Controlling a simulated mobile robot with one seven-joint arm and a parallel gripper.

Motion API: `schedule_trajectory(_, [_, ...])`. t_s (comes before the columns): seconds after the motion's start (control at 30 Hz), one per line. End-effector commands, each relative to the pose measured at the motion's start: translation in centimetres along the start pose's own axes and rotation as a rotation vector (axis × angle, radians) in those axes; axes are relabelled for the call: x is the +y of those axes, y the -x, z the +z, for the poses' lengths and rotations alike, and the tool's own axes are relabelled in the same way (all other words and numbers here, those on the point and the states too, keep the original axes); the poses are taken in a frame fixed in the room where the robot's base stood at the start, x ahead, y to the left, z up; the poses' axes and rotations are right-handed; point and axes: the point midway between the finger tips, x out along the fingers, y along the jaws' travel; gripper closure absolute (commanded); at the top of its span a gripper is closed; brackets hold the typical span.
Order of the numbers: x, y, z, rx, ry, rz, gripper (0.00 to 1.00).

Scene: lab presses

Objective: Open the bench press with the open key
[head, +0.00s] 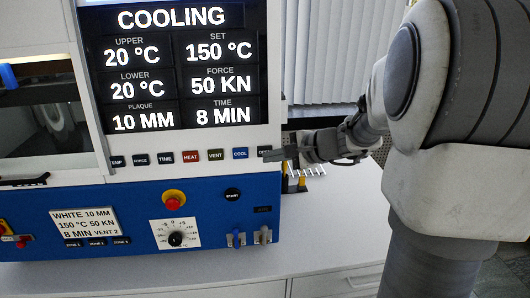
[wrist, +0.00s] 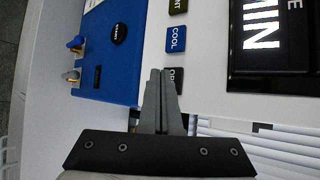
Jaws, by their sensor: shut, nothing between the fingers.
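The bench press (head: 130,215) has a blue lower front and a white upper panel. Its display (head: 182,65) reads COOLING, with upper and lower at 20 °C. A row of keys runs under the display. The dark open key (head: 264,151) is at the right end of the row, partly hidden by my fingertips. In the wrist view the open key (wrist: 176,74) shows just beyond my fingertips, its label partly covered. My gripper (head: 270,156) is shut and empty, its fingertips at or very near the key. I cannot tell whether they touch. It also shows in the wrist view (wrist: 161,75).
The blue cool key (head: 240,153) sits just left of the open key. A red stop button (head: 174,199), a dial (head: 175,236) and two toggle switches (head: 250,238) are below. A white rack (head: 308,171) stands on the bench behind my gripper. The bench front is clear.

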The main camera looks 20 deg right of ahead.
Motion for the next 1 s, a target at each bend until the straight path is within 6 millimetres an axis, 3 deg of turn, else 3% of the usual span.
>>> schedule_trajectory(1.0, [-0.47, -0.68, -0.50, 0.000, 0.000, 0.000, 1.00])
